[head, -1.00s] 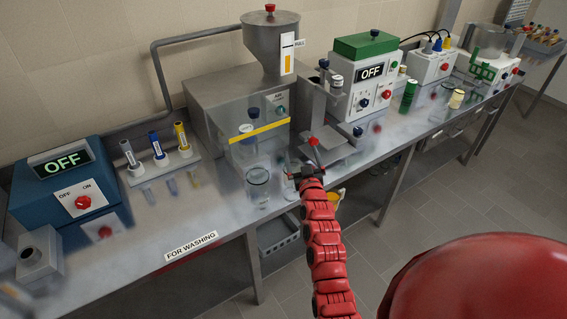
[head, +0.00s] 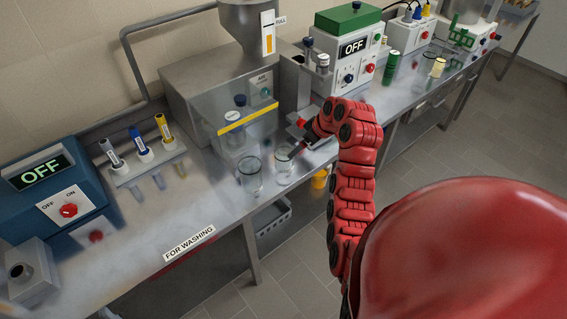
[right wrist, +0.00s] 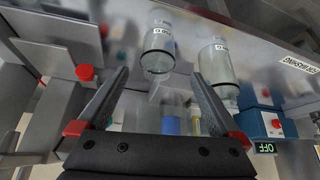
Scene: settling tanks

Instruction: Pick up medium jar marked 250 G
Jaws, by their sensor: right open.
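Two clear glass jars stand side by side on the steel bench. The right one (head: 284,163) is by my right gripper (head: 297,151); the left one (head: 250,178) is a little farther off. In the right wrist view, which is turned over, the nearer jar (right wrist: 158,50) lies just beyond and between the fingertips of my right gripper (right wrist: 160,72), which is open and empty. The other jar (right wrist: 216,62) is outside the right finger. Both carry small labels, too small to read fully, so I cannot tell which says 250 G. My left gripper is out of view.
A clear guard with a yellow strip (head: 245,121) and a steel dispensing machine (head: 195,92) stand behind the jars. A grey stand (head: 307,88) is close behind the gripper. A FOR WASHING label (head: 190,243) marks the bench edge; bench around it is clear.

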